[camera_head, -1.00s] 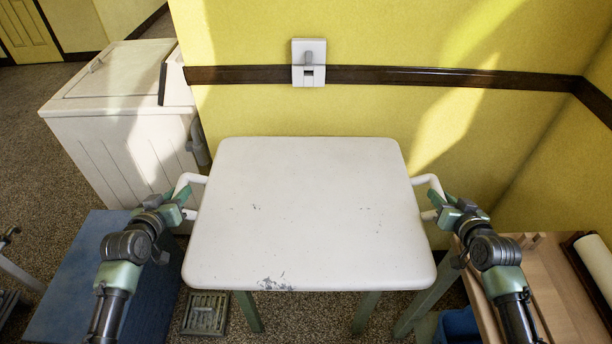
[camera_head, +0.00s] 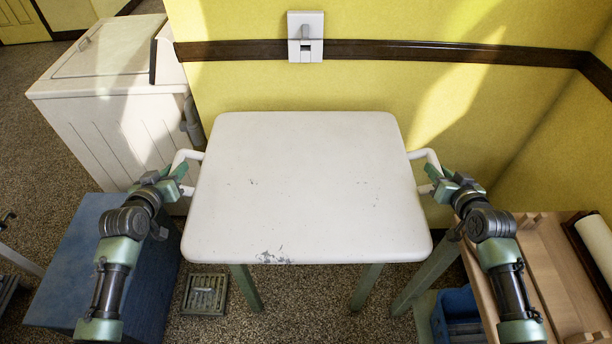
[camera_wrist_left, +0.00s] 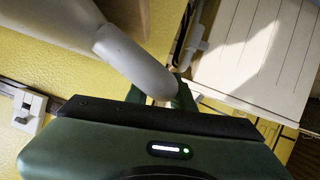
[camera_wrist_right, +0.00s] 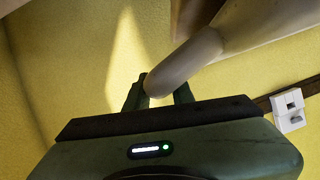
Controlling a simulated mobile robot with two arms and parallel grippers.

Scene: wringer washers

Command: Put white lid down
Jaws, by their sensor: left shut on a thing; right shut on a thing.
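The white lid (camera_head: 310,185) is a broad, rounded slab with chipped paint at its near edge and a bent handle at each side. It looks about level in the head view, with green legs showing below its near edge. My left gripper (camera_head: 178,180) is shut on the left handle (camera_head: 186,155). The handle's tube also crosses the left wrist view (camera_wrist_left: 130,60), between the fingers. My right gripper (camera_head: 438,182) is shut on the right handle (camera_head: 424,153), whose tube also shows in the right wrist view (camera_wrist_right: 185,60). Whether the lid touches what is beneath is hidden.
A white washer-like cabinet (camera_head: 110,110) stands at the left against the yellow wall. A blue box (camera_head: 75,260) is below my left arm. A wooden bench (camera_head: 560,270) and blue bin (camera_head: 458,315) are at the right. A floor drain (camera_head: 205,294) lies near the lid's front left.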

